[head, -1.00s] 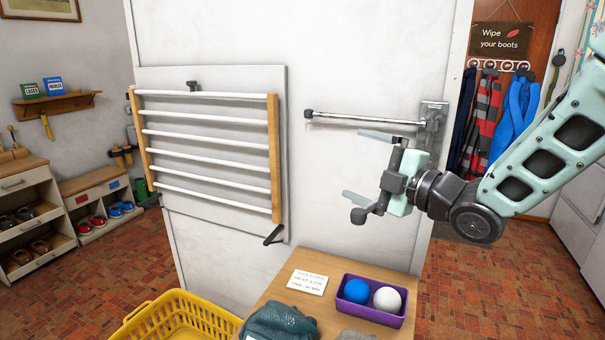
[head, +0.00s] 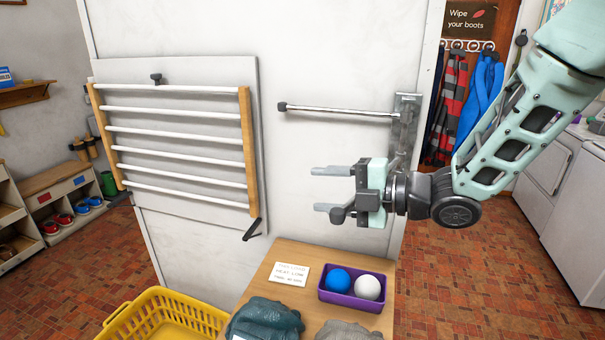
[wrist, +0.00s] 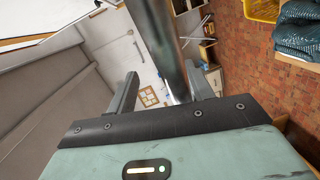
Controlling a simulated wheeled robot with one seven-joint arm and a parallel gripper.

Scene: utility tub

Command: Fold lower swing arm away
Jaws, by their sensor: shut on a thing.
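The upper metal swing arm (head: 340,109) points left along the white wall from its grey wall bracket (head: 404,130). The lower swing arm is mostly hidden behind and beside my gripper in the head view; a dark end cap (head: 338,215), apparently its tip, shows just below the fingers. My gripper (head: 322,189) is in front of the wall below the upper arm, with its fingers pointing left. In the wrist view a grey tube, apparently the lower swing arm (wrist: 165,50), runs between the two fingers, and the gripper is shut on it.
A white-barred wooden drying rack (head: 178,145) hangs on the wall to the left. Below, a wooden table (head: 262,272) bears a purple tray (head: 350,302) with blue and white balls, a card and folded cloths. A yellow basket (head: 150,320) stands left of it.

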